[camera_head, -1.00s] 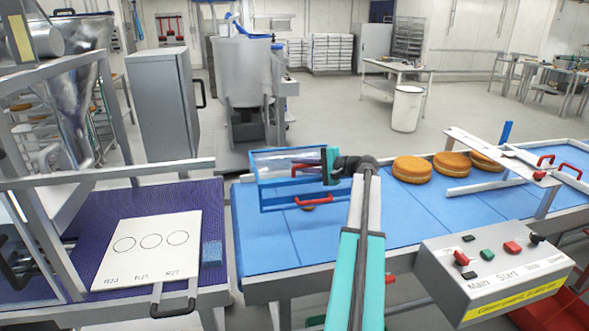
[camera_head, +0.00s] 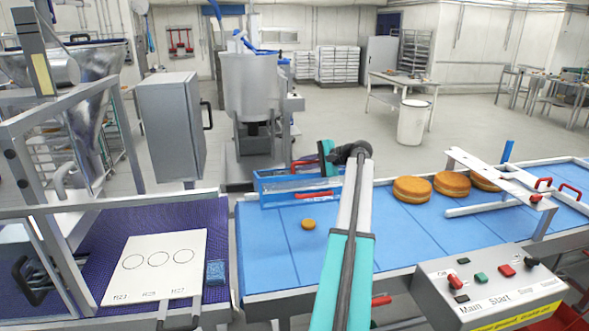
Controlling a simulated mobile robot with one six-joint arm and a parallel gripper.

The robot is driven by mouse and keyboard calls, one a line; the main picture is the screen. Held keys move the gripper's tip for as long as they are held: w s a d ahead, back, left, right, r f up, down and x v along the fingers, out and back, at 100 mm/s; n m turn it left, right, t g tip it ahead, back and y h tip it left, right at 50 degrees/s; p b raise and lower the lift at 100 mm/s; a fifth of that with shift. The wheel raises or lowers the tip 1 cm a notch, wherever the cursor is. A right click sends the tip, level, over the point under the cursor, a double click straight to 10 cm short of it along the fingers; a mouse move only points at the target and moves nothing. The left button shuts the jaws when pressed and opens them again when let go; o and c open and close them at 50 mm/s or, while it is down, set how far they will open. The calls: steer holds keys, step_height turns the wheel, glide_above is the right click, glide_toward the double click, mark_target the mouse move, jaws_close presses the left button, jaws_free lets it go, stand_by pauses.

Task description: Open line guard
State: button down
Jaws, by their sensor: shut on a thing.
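The line guard (camera_head: 262,186) is a clear box-like cover with a blue frame. It sits across the far side of the blue conveyor in the head view, left of my arm. One red handle (camera_head: 315,194) shows on its near side and another red bar (camera_head: 303,165) near its top. My gripper (camera_head: 322,160), at the end of the teal and white arm, is at the guard's upper right edge and is shut on it. The fingertips and exact grip point are too small to make out.
A small round cake (camera_head: 308,224) lies on the belt in front of the guard. Larger filled rounds (camera_head: 412,189) stand right of my arm. The control box (camera_head: 490,284) is at front right. A white card with circles (camera_head: 155,264) lies at left.

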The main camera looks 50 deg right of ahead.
steer(key=shift+w+a, duration=0.1)
steer(key=shift+a, duration=0.05)
steer(key=c, duration=2.1)
jaws_free()
steer(key=shift+o, duration=0.3)
steer(key=shift+w, duration=0.1)
steer(key=shift+s, duration=0.25)
steer(key=shift+s+d+r+b, duration=0.2)
steer(key=shift+s+d+b, duration=0.05)
steer(key=shift+s+b, duration=0.15)
steer(key=b+v, duration=0.4)
steer(key=v, duration=0.8)
steer(key=shift+s, duration=0.3)
steer(key=shift+r, duration=0.1)
